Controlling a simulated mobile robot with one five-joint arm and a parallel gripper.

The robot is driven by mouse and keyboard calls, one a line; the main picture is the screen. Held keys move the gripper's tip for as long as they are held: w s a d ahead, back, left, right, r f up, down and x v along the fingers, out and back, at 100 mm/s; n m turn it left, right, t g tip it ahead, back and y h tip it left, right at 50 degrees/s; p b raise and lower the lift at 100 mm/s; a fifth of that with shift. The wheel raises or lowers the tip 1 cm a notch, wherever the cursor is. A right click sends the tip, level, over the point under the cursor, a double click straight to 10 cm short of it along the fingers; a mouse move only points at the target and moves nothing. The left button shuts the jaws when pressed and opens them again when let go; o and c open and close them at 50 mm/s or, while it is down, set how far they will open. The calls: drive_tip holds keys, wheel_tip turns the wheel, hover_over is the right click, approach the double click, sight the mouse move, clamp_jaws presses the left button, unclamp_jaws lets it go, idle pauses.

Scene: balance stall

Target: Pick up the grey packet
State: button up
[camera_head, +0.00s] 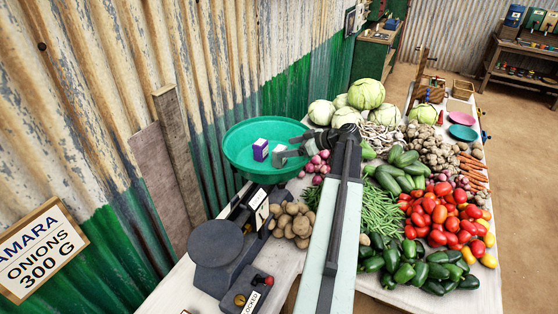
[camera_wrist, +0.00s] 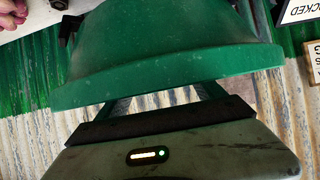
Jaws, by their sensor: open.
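A green weighing pan (camera_head: 236,150) sits on the scale at the left end of the table. A small purple and white packet (camera_head: 261,150) stands in it. Just right of it is a pale grey-white shape (camera_head: 279,149), likely the grey packet, partly covered by my gripper. My gripper (camera_head: 281,157) reaches over the pan's right side from the right, its jaws open, close to the pale shape. I cannot tell whether they touch. In the wrist view the pan's green outer side (camera_wrist: 170,50) fills the upper middle and hides my fingertips; no packet shows there.
The dark scale body (camera_head: 235,245) with a round plate stands in front of the pan. Potatoes (camera_head: 293,222) and red onions (camera_head: 318,163) lie close to the pan's right. Vegetables crowd the table farther right. A corrugated wall (camera_head: 95,100) stands close behind.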

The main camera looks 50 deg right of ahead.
sight(281, 149)
drive_tip(key=shift+w+a+f+b, duration=0.1)
drive_tip(key=shift+w+f+b, duration=0.25)
drive_tip(key=shift+f+b, duration=0.05)
drive_tip(key=b+x, duration=0.1)
drive_tip(key=x, duration=0.3)
drive_tip(key=shift+b, duration=0.4)
drive_tip(key=shift+r, duration=0.2)
drive_tip(key=c, duration=1.5)
wheel_tip(281, 149, up, 10)
drive_tip(key=p, duration=1)
drive_tip(key=shift+r+p, duration=0.15)
drive_tip(key=shift+p, duration=0.15)
